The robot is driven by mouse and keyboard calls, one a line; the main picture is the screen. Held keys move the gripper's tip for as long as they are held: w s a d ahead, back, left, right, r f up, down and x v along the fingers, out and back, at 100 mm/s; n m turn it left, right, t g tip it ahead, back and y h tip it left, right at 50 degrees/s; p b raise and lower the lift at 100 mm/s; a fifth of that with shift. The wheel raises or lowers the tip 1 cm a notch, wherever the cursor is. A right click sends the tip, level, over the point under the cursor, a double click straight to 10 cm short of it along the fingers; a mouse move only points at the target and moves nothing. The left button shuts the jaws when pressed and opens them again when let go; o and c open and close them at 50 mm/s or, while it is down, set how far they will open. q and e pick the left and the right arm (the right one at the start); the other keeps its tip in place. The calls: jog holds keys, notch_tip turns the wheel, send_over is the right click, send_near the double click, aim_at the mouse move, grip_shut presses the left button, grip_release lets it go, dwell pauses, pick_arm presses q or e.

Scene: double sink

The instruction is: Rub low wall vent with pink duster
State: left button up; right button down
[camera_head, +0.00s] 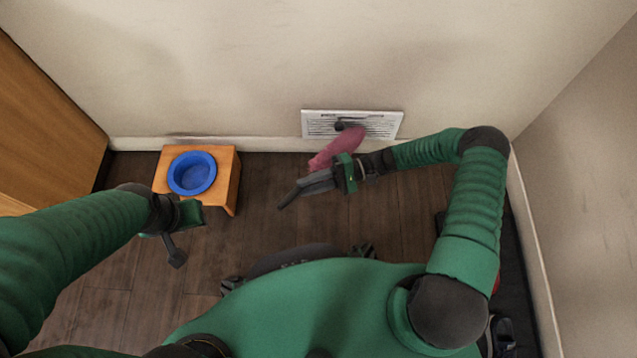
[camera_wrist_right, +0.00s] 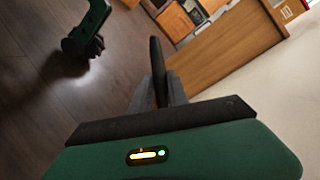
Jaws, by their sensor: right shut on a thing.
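The white slatted vent (camera_head: 384,125) is low on the wall, with a dark smudge on its middle. My right gripper (camera_head: 314,183) is shut on the pink duster (camera_head: 338,147), below the vent in the head view. The duster's pink head overlaps the vent's lower middle in the picture; I cannot tell if it touches. The duster's dark handle sticks out to the lower left. In the right wrist view, the handle (camera_wrist_right: 157,62) stands between the fingers, and the pink head is hidden. My left gripper (camera_head: 174,252) is over the floor at the left, its opening unclear.
A small wooden stand (camera_head: 223,190) with a blue bowl (camera_head: 192,173) is against the wall, left of the vent. A wooden cabinet (camera_head: 45,120) is at the far left. The dark floor between the stand and my right gripper is clear. A side wall closes the right.

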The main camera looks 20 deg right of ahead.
jog(key=w+a, duration=0.3)
jog(key=a, duration=0.7)
dwell(0.6)
jog(key=s+p, duration=0.1)
jog(key=s, duration=0.1)
jog(key=s+a+p, duration=0.1)
jog(key=s, duration=0.1)
jog(key=s+p, duration=0.1)
jog(key=p, duration=0.1)
jog(key=shift+s+a, duration=0.25)
jog(key=shift+s, duration=0.15)
